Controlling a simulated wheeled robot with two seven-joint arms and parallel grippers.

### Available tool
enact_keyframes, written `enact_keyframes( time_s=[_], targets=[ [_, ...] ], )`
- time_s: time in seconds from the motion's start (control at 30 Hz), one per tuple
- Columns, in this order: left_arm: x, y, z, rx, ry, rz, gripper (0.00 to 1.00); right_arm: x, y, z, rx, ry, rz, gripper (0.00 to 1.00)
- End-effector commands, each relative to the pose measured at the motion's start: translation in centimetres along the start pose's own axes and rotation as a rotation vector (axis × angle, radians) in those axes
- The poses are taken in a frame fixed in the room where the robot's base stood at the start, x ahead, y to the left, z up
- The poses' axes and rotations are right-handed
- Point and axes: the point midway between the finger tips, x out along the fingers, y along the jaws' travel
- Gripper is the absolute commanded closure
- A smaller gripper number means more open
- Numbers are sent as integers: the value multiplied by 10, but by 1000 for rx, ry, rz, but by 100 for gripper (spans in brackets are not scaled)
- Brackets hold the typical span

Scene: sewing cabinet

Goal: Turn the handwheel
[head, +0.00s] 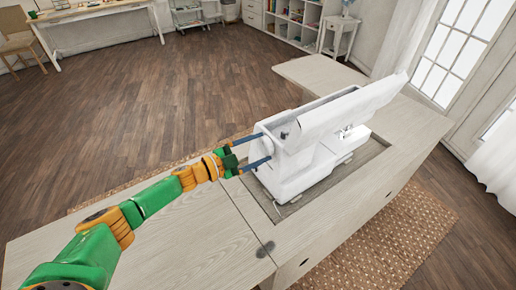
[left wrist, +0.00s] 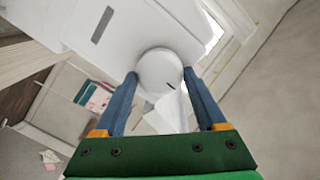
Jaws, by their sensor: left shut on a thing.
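A white sewing machine (head: 318,140) stands in the recess of a pale wood cabinet (head: 195,232). Its round white handwheel (left wrist: 160,70) sits between the two blue fingers of my left gripper (left wrist: 160,90) in the left wrist view. My left gripper (head: 262,150) reaches the machine's near left end in the head view, with one finger on each side of the wheel. It is shut on the handwheel. My right gripper is not in view.
The cabinet top is bare left of the machine, and a leaf (head: 310,72) extends behind it. A woven rug (head: 400,235) lies under the cabinet. A table (head: 90,12), chair (head: 18,35) and shelf (head: 290,18) stand far off. The wooden floor (head: 170,90) between is clear.

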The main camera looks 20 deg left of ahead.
Motion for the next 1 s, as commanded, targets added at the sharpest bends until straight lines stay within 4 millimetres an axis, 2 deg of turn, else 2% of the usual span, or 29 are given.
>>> enact_keyframes(
  time_s=[0.47, 0.5, 0.6, 0.83, 1.0],
  targets=[
    [0, 0, 0, -14, 1, 0, 83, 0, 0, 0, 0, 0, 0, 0],
    [0, 0, 0, -14, 1, 1, 24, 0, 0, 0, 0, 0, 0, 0],
    [0, 0, 0, -14, 1, 1, 0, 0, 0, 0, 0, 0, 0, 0],
    [-2, 0, 0, -14, 0, 1, 0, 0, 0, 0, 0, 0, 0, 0],
    [-34, 2, 3, -14, -3, 4, 0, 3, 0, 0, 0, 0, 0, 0]
  ],
)
